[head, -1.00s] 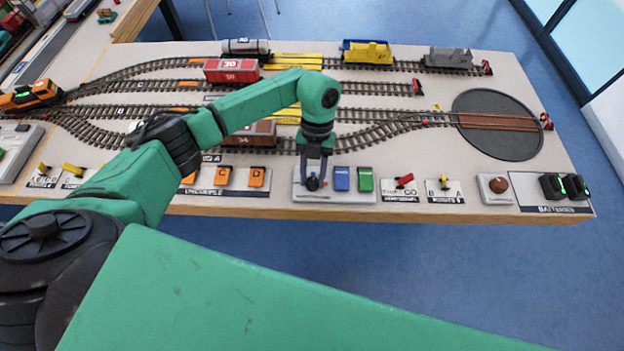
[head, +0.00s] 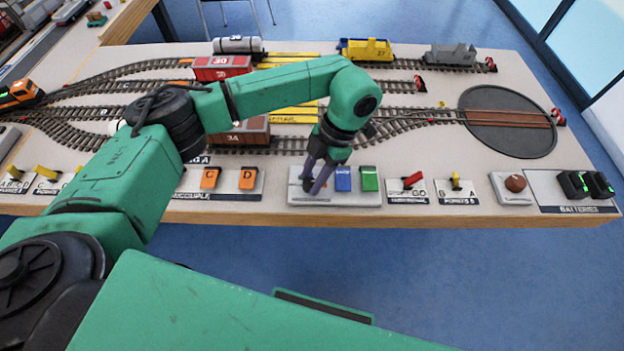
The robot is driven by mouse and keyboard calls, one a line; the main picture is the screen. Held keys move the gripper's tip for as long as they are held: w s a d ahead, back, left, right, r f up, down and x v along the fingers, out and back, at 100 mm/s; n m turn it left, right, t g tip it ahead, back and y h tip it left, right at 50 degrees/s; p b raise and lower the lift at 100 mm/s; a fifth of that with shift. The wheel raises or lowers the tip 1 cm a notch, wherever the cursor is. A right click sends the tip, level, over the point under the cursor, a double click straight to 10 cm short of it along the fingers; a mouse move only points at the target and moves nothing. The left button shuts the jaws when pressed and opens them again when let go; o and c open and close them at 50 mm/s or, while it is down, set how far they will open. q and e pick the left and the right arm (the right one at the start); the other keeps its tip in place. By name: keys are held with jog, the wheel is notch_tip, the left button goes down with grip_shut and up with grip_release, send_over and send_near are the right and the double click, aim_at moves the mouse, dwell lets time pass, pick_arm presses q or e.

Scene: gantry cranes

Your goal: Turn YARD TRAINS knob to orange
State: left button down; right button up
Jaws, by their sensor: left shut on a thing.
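A grey panel (head: 344,197) at the table's front edge carries a blue block (head: 343,179), a green block (head: 369,179) and a small dark knob (head: 308,185) at its left end. My left gripper (head: 314,186) reaches down over that end, its wrist leaning to the right. Its fingers are shut on the knob and hide most of it. I cannot read the panel's label or tell which way the knob points. My right gripper is not in view.
Orange C and D switches (head: 229,180) lie left of the panel. A red lever (head: 412,180), a yellow lever (head: 456,181) and a brown round button (head: 515,183) lie to its right. Tracks with wagons (head: 222,67) and a turntable (head: 507,122) lie behind.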

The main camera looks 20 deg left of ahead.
pick_arm(q)
jog(key=shift+m+t+y+b, duration=0.3)
jog(key=shift+m+b, duration=0.2)
jog(key=shift+m, duration=0.5)
jog(key=shift+c, duration=2.3)
grip_release()
jog(key=shift+r, duration=0.1)
jog(key=shift+d+r, duration=0.15)
jog(key=shift+r, duration=0.15)
jog(key=p+v, duration=0.1)
jog(key=v, duration=1.2)
jog(key=shift+r, duration=0.3)
